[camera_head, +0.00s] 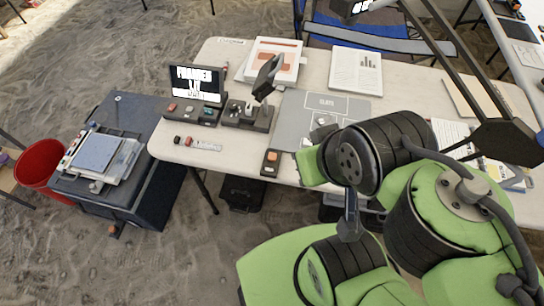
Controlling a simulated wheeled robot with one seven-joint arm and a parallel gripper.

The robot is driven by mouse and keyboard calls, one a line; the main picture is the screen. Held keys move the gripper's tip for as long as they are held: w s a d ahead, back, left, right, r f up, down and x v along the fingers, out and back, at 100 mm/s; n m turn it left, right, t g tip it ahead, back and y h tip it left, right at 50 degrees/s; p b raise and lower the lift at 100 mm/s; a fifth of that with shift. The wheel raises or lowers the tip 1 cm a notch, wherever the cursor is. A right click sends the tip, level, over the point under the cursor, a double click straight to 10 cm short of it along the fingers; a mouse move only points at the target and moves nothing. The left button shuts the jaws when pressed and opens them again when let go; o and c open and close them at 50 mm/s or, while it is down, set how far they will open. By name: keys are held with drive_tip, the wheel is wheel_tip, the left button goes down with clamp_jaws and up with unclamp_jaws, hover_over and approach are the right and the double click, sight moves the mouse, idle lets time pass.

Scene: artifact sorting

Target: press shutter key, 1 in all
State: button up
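No label that I can read marks the shutter key. A small dark box with an orange square on top (272,156) lies at the table's front edge, left of my arm; it may be the key. A dark console with several coloured buttons (192,111) sits below the screen at the table's left and is another possible place for it. My green and black arm covers the right front of the table. A dark narrow part that looks like my gripper (349,229) hangs below the arm, in front of the table edge. I cannot make out its fingers.
A screen (197,83), a grey mat (292,122) and papers (356,70) are on the table (228,172). A dark cart (137,107) and red bin (40,165) stand left. Floor between cart and arm is mostly clear.

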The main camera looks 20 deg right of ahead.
clamp_jaws()
idle(1.4)
